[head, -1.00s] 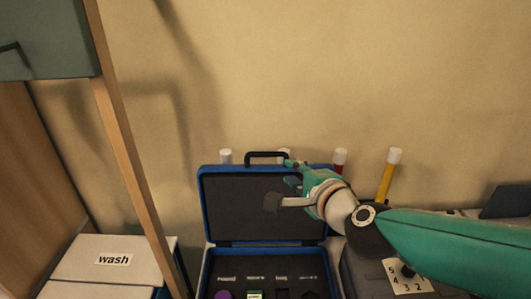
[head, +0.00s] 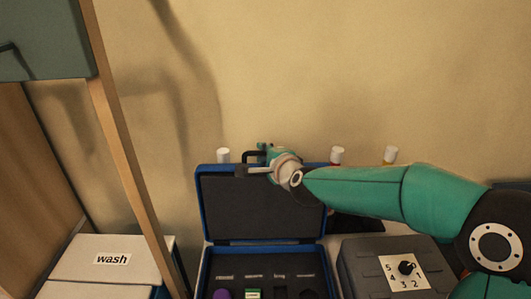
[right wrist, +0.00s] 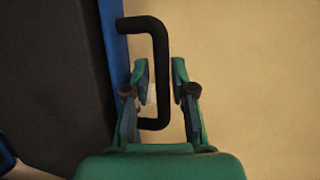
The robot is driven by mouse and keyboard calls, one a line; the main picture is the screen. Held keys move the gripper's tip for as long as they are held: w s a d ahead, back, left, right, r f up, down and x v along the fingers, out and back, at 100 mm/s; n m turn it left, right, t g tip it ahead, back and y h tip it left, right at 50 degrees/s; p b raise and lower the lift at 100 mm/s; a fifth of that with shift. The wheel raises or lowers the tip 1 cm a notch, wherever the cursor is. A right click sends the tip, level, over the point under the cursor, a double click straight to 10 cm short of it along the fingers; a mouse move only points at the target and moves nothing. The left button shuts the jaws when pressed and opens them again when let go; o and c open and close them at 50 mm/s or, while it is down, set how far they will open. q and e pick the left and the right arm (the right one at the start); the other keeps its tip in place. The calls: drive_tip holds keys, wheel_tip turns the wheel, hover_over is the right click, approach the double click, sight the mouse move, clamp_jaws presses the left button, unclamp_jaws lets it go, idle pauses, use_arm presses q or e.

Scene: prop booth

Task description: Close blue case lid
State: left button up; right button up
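The blue case (head: 203,215) stands open, with its lid (head: 258,208) raised and showing a dark inner lining. A black handle (head: 247,158) sits on the lid's upper edge; it also shows in the right wrist view (right wrist: 158,60). My right gripper (head: 263,149) is at this handle. In the right wrist view, its two fingers (right wrist: 161,82) are apart, on either side of the handle's bar, with a gap on both sides. The arm hides the lid's upper right part. My left gripper is not in view.
A grey box with a numbered dial (head: 405,268) stands right of the case. A white "wash" box (head: 112,259) is at the left, near a wooden post (head: 125,150). White-capped tubes (head: 337,154) show behind the lid. The case base holds small items (head: 253,293).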

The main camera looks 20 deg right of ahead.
clamp_jaws()
